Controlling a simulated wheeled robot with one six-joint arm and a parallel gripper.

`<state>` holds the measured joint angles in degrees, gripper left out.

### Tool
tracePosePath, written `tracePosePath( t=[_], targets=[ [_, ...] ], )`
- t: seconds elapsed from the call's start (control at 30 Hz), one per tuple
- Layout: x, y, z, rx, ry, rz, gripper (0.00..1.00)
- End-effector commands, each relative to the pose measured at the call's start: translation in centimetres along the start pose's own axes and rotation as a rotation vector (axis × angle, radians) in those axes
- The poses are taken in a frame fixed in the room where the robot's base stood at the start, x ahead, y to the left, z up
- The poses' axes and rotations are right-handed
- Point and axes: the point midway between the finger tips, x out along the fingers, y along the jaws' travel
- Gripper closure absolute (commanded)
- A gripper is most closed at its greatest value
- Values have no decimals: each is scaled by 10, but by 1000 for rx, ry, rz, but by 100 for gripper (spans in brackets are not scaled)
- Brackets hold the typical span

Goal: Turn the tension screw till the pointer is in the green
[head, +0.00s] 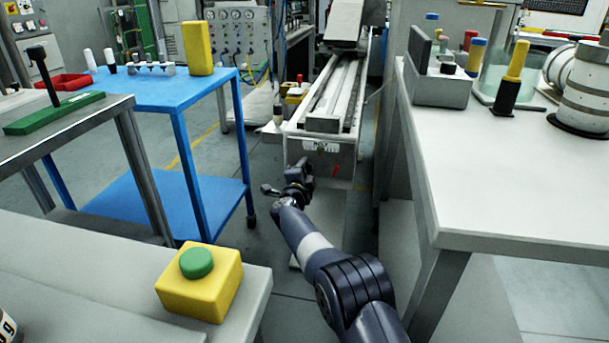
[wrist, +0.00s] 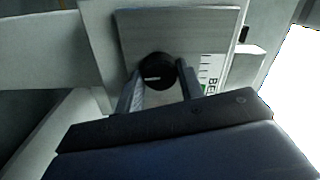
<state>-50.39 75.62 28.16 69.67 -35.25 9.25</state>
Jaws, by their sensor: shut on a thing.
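The tension screw (wrist: 157,70) is a round black knob with a small white mark on its face, on a grey metal plate (wrist: 200,25). My gripper (wrist: 161,82) is shut on it, one finger on each side, in the wrist view. A white scale (wrist: 212,75) with dark ticks, lettering and a patch of green is right of the right finger and partly covered by it. I cannot make out the pointer there. In the head view my gripper (head: 298,172) is at the near end of the conveyor (head: 330,105), and the knob is hidden.
A white table (head: 520,170) stands close on the right and a blue table (head: 150,95) on the left. A yellow box with a green button (head: 198,285) sits on the near left bench. Open floor lies between them.

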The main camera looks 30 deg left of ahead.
Motion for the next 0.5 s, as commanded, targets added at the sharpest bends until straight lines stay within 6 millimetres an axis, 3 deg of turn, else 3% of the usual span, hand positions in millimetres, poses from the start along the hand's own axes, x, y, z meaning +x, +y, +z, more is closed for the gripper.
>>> tracePosePath(
  t=[0.5],
  targets=[
    [0,2,1,210,0,3,86]
  ],
)
